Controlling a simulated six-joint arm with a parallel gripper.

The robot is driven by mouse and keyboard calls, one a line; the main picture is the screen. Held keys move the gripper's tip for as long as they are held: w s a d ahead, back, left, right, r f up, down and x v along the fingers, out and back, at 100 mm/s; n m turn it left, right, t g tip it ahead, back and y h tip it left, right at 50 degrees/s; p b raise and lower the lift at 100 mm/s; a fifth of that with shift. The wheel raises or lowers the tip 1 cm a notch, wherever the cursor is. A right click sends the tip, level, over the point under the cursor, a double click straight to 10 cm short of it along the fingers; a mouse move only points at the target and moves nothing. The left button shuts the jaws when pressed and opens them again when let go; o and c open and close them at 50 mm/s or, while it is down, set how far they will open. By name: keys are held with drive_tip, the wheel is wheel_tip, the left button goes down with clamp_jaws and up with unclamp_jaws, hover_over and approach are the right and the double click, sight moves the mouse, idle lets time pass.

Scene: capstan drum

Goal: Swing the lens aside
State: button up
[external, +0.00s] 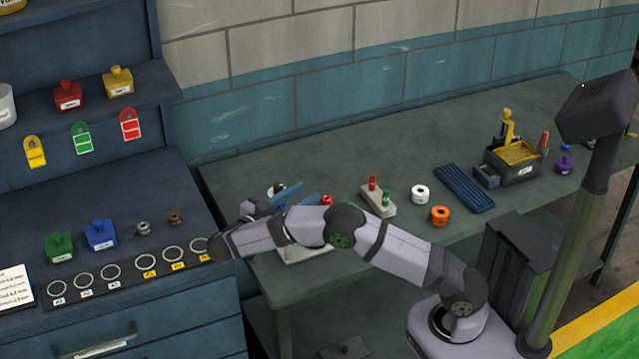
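My arm reaches left across the near side of the grey-green bench (400,150). Its wrist bends back above the bench's left end. Two blue bars by the wrist look like the fingers of my gripper (308,192), but I cannot tell how far apart they are or whether anything is between them. A small round pale and dark piece (277,188) shows just behind the bars. I cannot tell whether it is the lens. A pale device base (300,254) is partly hidden under my forearm, with a red part (327,200) showing above the arm.
A dark blue cabinet (110,200) with rings and padlocks stands left.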

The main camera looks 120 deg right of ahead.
drive_tip(key=shift+r+p, duration=0.35)
drive_tip(key=shift+r, duration=0.25)
drive_tip(key=shift+c, duration=0.3)
drive_tip(key=shift+w, duration=0.1)
drive_tip(key=c, duration=0.5)
drive_tip(key=shift+w+a+f, duration=0.1)
drive_tip(key=shift+w+a, duration=0.05)
drive_tip(key=shift+w, duration=0.15)
clamp_jaws()
drive_tip(key=w+a+n+t+h+b, duration=0.25)
drive_tip(key=w+a+n+h, duration=0.4)
drive_tip(key=w+a, duration=0.4)
drive_tip(key=s+a+f+m+t+h, duration=0.3)
drive_tip(key=s+f+m+t, duration=0.2)
drive_tip(key=m, duration=1.1)
wheel_tip(320, 180, down, 5)
drive_tip(key=s, duration=0.3)
drive_tip(key=shift+f+t, duration=0.15)
drive_tip(key=shift+t, duration=0.2)
